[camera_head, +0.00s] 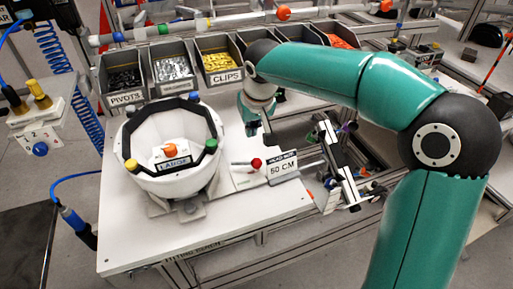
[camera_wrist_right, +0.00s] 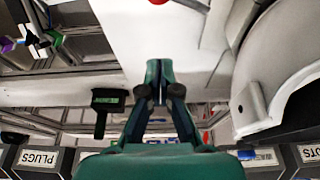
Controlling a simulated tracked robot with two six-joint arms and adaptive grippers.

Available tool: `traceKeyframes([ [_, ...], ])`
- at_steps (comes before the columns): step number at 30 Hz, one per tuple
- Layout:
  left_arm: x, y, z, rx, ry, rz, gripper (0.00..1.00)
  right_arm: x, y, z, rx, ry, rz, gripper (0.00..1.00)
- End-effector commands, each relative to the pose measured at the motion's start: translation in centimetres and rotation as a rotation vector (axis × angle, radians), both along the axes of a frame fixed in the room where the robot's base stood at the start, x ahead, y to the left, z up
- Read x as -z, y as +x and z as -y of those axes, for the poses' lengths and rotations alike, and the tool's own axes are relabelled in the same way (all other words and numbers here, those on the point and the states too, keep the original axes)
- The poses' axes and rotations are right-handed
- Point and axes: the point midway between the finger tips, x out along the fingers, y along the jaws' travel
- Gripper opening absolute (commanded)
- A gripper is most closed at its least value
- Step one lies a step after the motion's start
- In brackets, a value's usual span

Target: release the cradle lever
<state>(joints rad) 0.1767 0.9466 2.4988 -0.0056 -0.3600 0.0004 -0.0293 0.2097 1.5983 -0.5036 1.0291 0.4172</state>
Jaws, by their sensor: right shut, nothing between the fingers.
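A lever with a red ball knob (camera_head: 257,163) lies on the white bench, right of the white helmet shell (camera_head: 135,152). In the right wrist view the knob (camera_wrist_right: 158,2) shows at the top edge with a thin metal rod beside it. The shell sits open side up on a grey cradle (camera_head: 190,207), with coloured knobs on its rim and a "LARGE" label inside. My right gripper (camera_head: 253,130) is shut and empty, behind the knob and apart from it. Its closed fingers (camera_wrist_right: 160,70) show in the right wrist view. My left gripper is out of view.
A "50 CM" sign (camera_head: 284,167) stands close right of the knob. A rack of dark parts (camera_head: 338,160) stands beyond the bench's right edge. The bench front (camera_head: 240,207) is clear.

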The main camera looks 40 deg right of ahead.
Motion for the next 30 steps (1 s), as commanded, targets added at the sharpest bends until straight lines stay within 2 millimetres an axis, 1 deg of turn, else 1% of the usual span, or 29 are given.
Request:
traceKeyframes([
  [1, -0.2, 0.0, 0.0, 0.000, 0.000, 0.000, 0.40, 1.1, 0.3, 0.1, 0.001, 0.000, -0.006, 0.00],
  [3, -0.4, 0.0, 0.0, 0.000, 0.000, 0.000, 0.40, 2.5, 0.8, 0.2, -0.001, 0.000, -0.006, 0.00],
  [5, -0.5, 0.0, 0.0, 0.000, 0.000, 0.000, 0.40, 3.7, 1.2, 0.4, 0.000, 0.001, -0.006, 0.00],
  [6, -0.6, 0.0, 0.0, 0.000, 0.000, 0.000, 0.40, 3.9, 0.9, 0.3, -0.001, 0.000, -0.002, 0.00],
  [10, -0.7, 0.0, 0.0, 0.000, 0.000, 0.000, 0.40, 4.6, -0.7, -0.2, -0.002, 0.002, -0.002, 0.00],
  [15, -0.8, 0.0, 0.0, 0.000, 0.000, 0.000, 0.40, 5.2, -1.8, -0.5, -0.003, 0.001, -0.001, 0.00],
  [19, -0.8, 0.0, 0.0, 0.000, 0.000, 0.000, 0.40, 5.4, -2.1, -0.7, -0.003, 0.002, 0.001, 0.00],
  [27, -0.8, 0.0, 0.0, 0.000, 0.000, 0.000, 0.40, 5.4, -2.2, -0.7, -0.003, 0.002, 0.001, 0.00],
  [28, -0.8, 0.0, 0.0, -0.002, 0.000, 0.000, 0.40, 5.4, -2.2, 0.2, 0.002, 0.002, 0.000, 0.00],
  [30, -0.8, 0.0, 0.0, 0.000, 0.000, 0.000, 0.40, 5.4, -2.1, -0.5, -0.003, 0.002, 0.001, 0.00],
])
